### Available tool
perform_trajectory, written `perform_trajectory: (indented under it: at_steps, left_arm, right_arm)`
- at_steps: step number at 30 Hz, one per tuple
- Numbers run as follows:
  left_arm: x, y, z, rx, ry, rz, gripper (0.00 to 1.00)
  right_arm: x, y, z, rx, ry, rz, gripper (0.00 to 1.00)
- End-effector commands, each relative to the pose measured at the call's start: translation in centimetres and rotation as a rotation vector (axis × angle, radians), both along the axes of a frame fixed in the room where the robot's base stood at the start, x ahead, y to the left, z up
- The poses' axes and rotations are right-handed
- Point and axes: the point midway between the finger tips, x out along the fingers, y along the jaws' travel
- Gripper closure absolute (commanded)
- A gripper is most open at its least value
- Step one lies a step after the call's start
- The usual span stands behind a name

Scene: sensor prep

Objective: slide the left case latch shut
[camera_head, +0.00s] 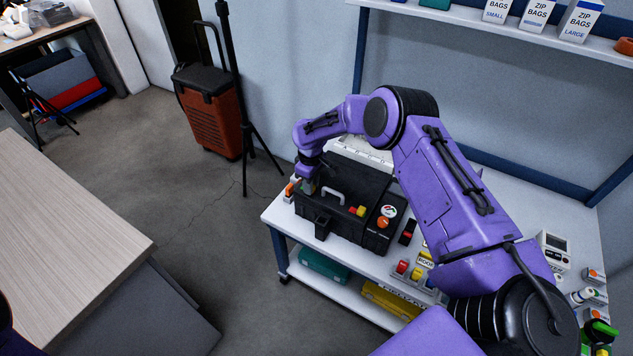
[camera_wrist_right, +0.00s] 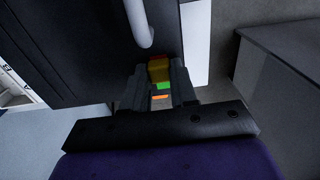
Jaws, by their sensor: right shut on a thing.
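The black case (camera_head: 327,225) stands on the white cart, with a pale handle (camera_head: 332,195) on it. The handle also shows in the wrist view (camera_wrist_right: 139,24). My right gripper (camera_head: 309,187) reaches down to the left end of the case. In the wrist view its fingers (camera_wrist_right: 158,85) are shut on the left case latch (camera_wrist_right: 158,70), a small yellow block beside the case. Green and orange patches show between the fingers below the block. The fingers hide the latch's sides, and its travel cannot be told. My left gripper is not in view.
A white round gauge (camera_head: 388,211) and an orange knob (camera_head: 383,222) sit at the case's right. Red and yellow pieces (camera_head: 357,210) are near its middle. A bin with coloured pieces (camera_head: 415,272) stands right of it. My right arm crosses above the cart.

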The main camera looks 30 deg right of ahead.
Motion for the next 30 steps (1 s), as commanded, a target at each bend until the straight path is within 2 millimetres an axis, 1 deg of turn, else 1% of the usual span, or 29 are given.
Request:
perform_trajectory:
  at_steps: [2, 3, 5, 13, 16, 17, 20, 24, 27, 30]
  left_arm:
    - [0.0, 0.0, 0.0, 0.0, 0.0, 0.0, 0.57]
    - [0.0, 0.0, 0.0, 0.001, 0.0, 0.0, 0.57]
    - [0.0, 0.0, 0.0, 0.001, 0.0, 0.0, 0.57]
    - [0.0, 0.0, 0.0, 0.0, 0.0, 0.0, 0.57]
    - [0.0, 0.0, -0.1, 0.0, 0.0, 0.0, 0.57]
    - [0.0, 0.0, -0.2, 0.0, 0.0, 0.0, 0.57]
    - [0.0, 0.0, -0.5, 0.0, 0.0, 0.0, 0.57]
    - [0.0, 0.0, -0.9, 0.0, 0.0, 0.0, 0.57]
    - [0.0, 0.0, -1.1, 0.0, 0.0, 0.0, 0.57]
    - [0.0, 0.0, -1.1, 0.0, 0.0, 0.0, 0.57]
  right_arm:
    - [-0.3, -0.3, -0.2, -0.005, 0.01, 0.003, 1.0]
    - [-0.3, -0.3, -0.2, -0.005, 0.01, 0.003, 0.67]
    - [-0.3, -0.3, -0.2, -0.005, 0.01, 0.002, 0.47]
    - [-0.2, -0.1, -0.1, -0.003, 0.006, 0.003, 0.47]
    - [-0.1, -0.1, 0.7, -0.003, 0.003, 0.003, 0.47]
    - [-0.1, -0.1, 1.1, -0.003, 0.003, 0.003, 0.47]
    - [-0.1, -0.2, 3.3, -0.003, 0.001, 0.003, 0.47]
    - [-0.1, -0.2, 6.8, -0.003, 0.002, 0.002, 0.47]
    - [-0.2, -0.2, 8.7, -0.003, 0.003, 0.001, 0.47]
    - [-0.2, -0.3, 9.9, -0.004, 0.005, 0.002, 0.47]
